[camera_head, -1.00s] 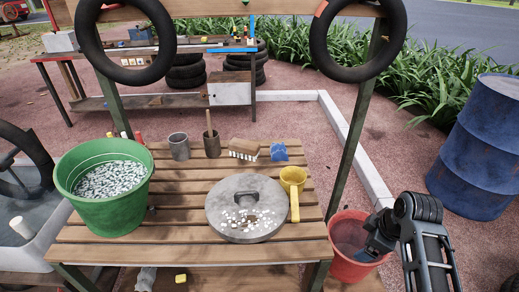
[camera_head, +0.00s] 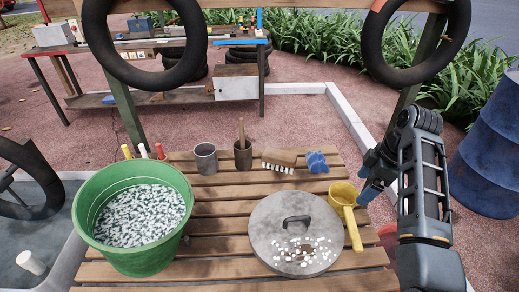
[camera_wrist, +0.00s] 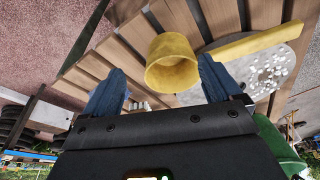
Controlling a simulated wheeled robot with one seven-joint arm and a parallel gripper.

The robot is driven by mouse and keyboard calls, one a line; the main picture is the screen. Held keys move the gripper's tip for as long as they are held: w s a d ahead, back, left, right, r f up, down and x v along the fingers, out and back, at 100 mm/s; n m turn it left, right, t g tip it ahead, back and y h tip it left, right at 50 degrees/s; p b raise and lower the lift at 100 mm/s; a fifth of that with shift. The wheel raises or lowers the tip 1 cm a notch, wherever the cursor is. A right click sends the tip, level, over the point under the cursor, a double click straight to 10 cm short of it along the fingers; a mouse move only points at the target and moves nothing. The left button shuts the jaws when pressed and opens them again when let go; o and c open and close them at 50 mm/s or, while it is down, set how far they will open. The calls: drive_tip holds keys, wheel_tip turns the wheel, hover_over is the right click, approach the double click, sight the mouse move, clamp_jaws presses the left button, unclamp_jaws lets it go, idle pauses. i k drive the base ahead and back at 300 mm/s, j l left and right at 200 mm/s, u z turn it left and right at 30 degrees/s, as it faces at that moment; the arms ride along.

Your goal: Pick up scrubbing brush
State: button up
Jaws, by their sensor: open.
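The scrubbing brush (camera_head: 279,160) has a brown wooden back and white bristles. It lies at the back of the slatted wooden table (camera_head: 215,220), between a dark brown cup and a blue crumpled cloth. In the wrist view only a small patch of white bristles (camera_wrist: 138,104) shows between the fingers, beyond the gripper body. My gripper (camera_head: 368,178) is at the right edge of the table, right of the brush and apart from it. Its blue fingers are open and empty in the wrist view (camera_wrist: 160,85).
A yellow scoop (camera_head: 345,202) stands close to my gripper. A round grey lid (camera_head: 275,225) with white pellets lies in front. A green bucket (camera_head: 135,250) stands left. A grey cup (camera_head: 205,158), dark brown cup (camera_head: 243,155) and blue cloth (camera_head: 317,162) line the back. A tire (camera_head: 418,70) hangs above.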

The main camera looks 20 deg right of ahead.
sight(283, 158)
drive_tip(key=i+j, duration=0.7)
